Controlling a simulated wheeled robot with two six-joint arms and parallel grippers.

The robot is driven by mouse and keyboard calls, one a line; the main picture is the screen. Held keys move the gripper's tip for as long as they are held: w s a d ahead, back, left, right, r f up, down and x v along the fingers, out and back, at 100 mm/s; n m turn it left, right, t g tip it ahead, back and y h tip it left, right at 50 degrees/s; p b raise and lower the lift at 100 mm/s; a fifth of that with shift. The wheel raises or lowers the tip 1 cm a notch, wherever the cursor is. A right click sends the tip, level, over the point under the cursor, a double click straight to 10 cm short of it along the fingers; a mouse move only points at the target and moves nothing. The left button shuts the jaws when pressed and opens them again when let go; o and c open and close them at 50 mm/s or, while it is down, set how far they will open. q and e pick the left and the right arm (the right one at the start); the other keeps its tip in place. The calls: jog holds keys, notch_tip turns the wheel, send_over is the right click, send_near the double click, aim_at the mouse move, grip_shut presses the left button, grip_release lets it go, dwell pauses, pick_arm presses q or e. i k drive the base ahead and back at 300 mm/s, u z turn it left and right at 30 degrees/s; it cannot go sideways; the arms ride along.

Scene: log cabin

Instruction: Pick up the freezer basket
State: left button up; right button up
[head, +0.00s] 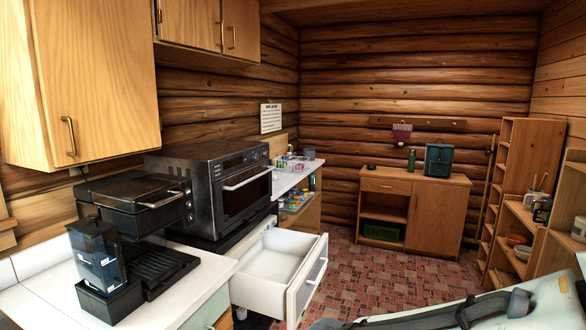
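I cannot pick out a freezer basket for certain. A white open drawer (283,262) with a grey handle is pulled out below the microwave oven, and its inside looks empty. A dark green crate or basket (382,232) sits in the low shelf of the wooden cabinet at the back. Neither of my grippers can be made out in the head view.
A pale surface (552,300) with a grey, strap-like shape fills the lower right. Tiled floor (365,275) is clear in the middle.

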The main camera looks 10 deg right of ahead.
aim_at(287, 168)
jog(key=z, duration=0.25)
jog(key=i, duration=0.65)
jog(key=z, duration=0.7)
jog(key=i, duration=1.95)
jog(key=z, duration=0.45)
jog(key=i, duration=3.9)
jog(key=u, duration=0.8)
jog(key=i, duration=1)
jog(key=u, duration=1.9)
jog(key=i, duration=0.95)
jog(key=u, duration=0.6)
